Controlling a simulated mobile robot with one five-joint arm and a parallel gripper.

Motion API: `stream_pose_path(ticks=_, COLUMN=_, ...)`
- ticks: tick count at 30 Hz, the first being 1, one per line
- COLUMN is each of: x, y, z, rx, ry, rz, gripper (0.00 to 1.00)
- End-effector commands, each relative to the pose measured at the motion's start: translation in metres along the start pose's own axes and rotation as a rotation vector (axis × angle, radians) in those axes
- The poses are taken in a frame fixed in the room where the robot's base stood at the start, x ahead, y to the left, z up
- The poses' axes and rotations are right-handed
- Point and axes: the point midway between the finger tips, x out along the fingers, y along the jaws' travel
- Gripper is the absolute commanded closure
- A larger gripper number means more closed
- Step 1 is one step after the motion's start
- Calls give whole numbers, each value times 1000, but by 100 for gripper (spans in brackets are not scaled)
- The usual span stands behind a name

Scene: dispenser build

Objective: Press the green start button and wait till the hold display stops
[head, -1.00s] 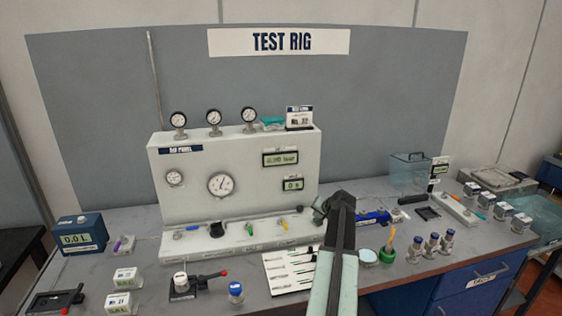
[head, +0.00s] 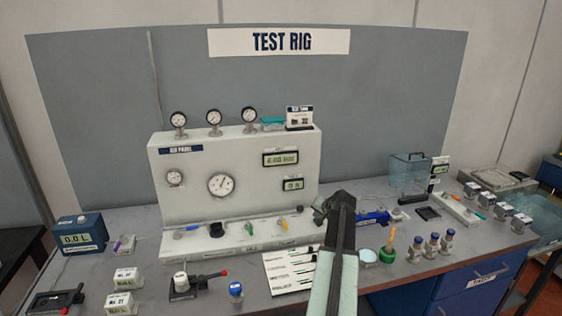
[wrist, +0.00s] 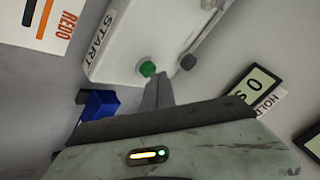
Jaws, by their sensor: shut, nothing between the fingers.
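The green start button (wrist: 147,69) shows in the wrist view on a white box face beside a label reading START (wrist: 98,40). My gripper (wrist: 157,84) is shut and empty, its fingertips right at the lower edge of the button in the picture. I cannot tell whether they touch it. The hold display (wrist: 258,88) lies to the right in the wrist view, beside its HOLD label, and appears to read 0 s. In the head view the hold display (head: 292,184) is the lower one on the panel. My gripper (head: 320,209) and arm hide the start button there.
A dark round knob (wrist: 188,62) sits right of the button, and a blue part (wrist: 98,105) left of it. In the head view, gauges and valve handles line the white rig panel (head: 240,160). Bottles (head: 431,245) and a clear box (head: 409,176) stand to the right.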

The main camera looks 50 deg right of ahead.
Motion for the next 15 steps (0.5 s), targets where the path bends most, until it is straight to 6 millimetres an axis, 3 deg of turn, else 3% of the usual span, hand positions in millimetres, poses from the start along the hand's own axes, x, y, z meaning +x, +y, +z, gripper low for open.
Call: stream_pose_path(ticks=15, x=6, y=4, z=5, rx=0, ry=-1, rz=0, gripper=100)
